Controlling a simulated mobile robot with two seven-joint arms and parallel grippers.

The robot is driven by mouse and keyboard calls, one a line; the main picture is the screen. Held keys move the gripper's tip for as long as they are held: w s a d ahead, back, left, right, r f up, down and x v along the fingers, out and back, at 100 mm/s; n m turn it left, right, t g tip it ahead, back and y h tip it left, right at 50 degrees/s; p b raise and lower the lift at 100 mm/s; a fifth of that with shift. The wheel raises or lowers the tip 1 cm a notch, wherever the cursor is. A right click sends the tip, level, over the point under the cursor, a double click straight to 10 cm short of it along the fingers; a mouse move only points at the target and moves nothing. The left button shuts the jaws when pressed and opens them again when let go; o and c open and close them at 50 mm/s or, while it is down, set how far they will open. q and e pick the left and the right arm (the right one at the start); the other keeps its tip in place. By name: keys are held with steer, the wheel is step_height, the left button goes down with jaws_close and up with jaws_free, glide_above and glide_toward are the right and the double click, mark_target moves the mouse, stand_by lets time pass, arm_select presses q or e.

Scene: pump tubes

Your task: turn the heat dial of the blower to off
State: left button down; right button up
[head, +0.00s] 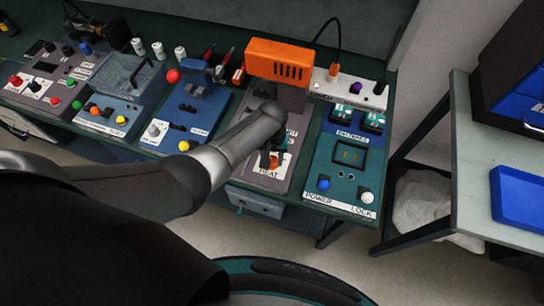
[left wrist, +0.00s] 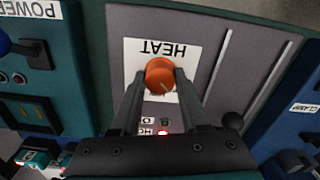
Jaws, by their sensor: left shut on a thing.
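The blower has an orange slotted housing (head: 278,62) above a grey panel, with a white HEAT label (head: 268,171) near its front edge. The heat dial (left wrist: 160,73) is a round orange knob with a small mark that points to the lower right in the left wrist view. My left gripper (head: 271,150) is at the dial, with a finger on each side, shut on it. Below the dial in that view a small red light (left wrist: 163,132) glows beside partly hidden lettering. In the head view my wrist and fingers cover much of the dial. My right gripper is not in view.
A teal panel (head: 341,187) with POWER and LOCK knobs stands right of the blower. A blue panel (head: 190,115) with a yellow knob stands left of it. A blue tray (head: 520,192) lies on a separate table at the right. The floor in front is clear.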

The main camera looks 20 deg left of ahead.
arm_select(q)
steer(key=shift+c, duration=2.1)
jaws_free()
steer(key=shift+r, duration=0.15)
steer(key=shift+r, duration=0.35)
step_height(320, 180, up, 14)
steer(key=p, duration=0.4)
steer(key=shift+r+p, duration=0.15)
steer(key=shift+p, duration=0.15)
